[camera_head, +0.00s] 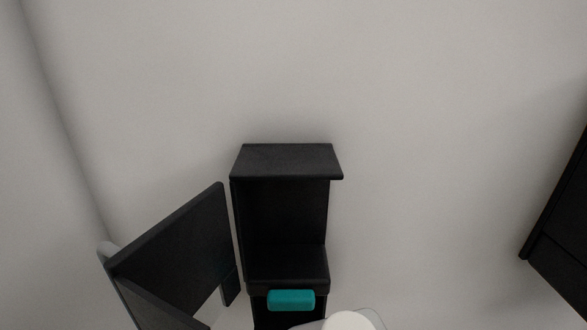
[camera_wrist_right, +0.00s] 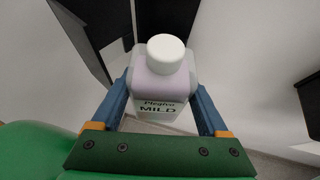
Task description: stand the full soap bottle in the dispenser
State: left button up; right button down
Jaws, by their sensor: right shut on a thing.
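The soap bottle (camera_wrist_right: 162,84) has a white cap, pale lilac contents and a label reading "MILD". My right gripper (camera_wrist_right: 162,95) is shut on it, with one blue finger on each side of the body. In the head view only its white cap (camera_head: 350,321) and clear shoulder show at the bottom edge. The black dispenser (camera_head: 285,162) is on the wall, its bay empty and its door (camera_head: 178,250) swung open to the left. A teal bar (camera_head: 291,300) sits under the bay. The bottle is below and a little right of the bay. My left gripper is out of view.
The open door stands out to the left of the bay. A black cabinet (camera_head: 563,225) is at the right edge of the head view. The wall between it and the dispenser is bare. Dark panels fill the upper left of the wrist view.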

jog(key=shift+w+d+r+m+h, duration=0.1)
jog(key=shift+r+m+h, duration=0.05)
jog(key=shift+m+h, duration=0.15)
jog(key=shift+w+r, duration=0.1)
jog(key=shift+w, duration=0.1)
jog(key=w+a+p, duration=0.1)
jog(key=w+p, duration=0.2)
jog(key=w, duration=0.2)
jog(key=w+a+f+p, duration=0.1)
jog(key=w+p, duration=0.2)
jog(key=w, duration=0.3)
jog(key=w+a+p, duration=0.1)
jog(key=w+p, duration=0.2)
jog(key=w, duration=0.3)
jog(key=shift+w+f, duration=0.1)
jog(key=shift+f, duration=0.3)
jog(key=shift+b+x, duration=1.05)
jog(key=shift+b, duration=0.1)
jog(key=shift+w+b, duration=0.1)
jog(key=shift+b, duration=0.35)
